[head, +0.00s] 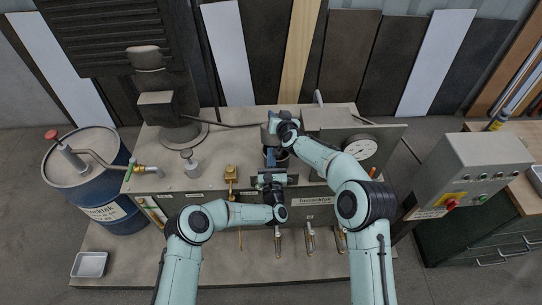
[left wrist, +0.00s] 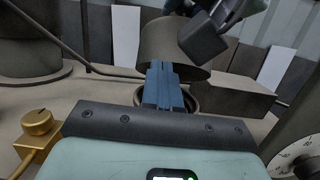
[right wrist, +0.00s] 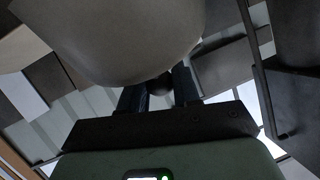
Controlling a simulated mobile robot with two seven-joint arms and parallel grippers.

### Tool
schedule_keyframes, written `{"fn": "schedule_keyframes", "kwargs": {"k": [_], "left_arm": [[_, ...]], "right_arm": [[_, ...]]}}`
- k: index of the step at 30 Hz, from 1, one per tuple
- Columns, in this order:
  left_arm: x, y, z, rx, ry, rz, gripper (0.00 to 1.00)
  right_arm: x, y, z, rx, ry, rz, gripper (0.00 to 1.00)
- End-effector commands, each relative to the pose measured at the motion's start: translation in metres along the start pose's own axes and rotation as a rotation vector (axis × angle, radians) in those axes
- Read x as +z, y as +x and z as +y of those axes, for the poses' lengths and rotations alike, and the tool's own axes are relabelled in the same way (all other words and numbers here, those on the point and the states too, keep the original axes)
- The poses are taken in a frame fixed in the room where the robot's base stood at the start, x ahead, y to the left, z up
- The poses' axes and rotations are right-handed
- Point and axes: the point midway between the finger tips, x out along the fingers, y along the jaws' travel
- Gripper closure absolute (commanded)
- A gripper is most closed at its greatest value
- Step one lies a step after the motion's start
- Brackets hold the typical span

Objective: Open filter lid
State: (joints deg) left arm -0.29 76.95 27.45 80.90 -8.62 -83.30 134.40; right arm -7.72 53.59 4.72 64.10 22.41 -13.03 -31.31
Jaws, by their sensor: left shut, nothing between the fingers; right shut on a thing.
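The filter lid (left wrist: 160,42) is a grey-brown round cap. In the left wrist view it sits tilted above the round rim of the filter housing (left wrist: 207,97), with a gap between them. In the head view the lid (head: 266,137) is partly covered by my right arm. My right gripper (head: 276,124) is shut on the lid's knob; in the right wrist view the fingers (right wrist: 160,92) close around a small dark part under a large pale round surface. My left gripper (head: 271,153) is shut and empty; its blue fingers (left wrist: 165,68) stand at the housing, just before the lid. Contact with the lid is unclear.
A pressure gauge (head: 359,147) on a grey plate stands right of the housing. A control box (head: 470,165) is at right, a blue drum (head: 127,207) at left. Several handles hang along the front.

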Motion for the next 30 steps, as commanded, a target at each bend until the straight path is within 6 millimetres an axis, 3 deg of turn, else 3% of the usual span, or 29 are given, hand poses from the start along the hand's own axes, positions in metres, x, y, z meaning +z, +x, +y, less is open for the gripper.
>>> {"fn": "schedule_keyframes", "kwargs": {"k": [16, 17, 30], "left_arm": [[0.019, 0.014, 0.001, 0.003, -0.001, 0.049, 1.00], [0.019, 0.015, 0.001, 0.003, -0.002, 0.049, 1.00], [0.020, 0.015, 0.000, 0.001, -0.004, 0.047, 1.00]], "right_arm": [[-0.004, -0.001, -0.002, -0.002, 0.008, 0.008, 1.00], [-0.004, -0.001, -0.003, -0.002, 0.008, 0.008, 0.61], [0.000, -0.008, -0.002, -0.002, 0.005, -0.004, 0.61]]}}
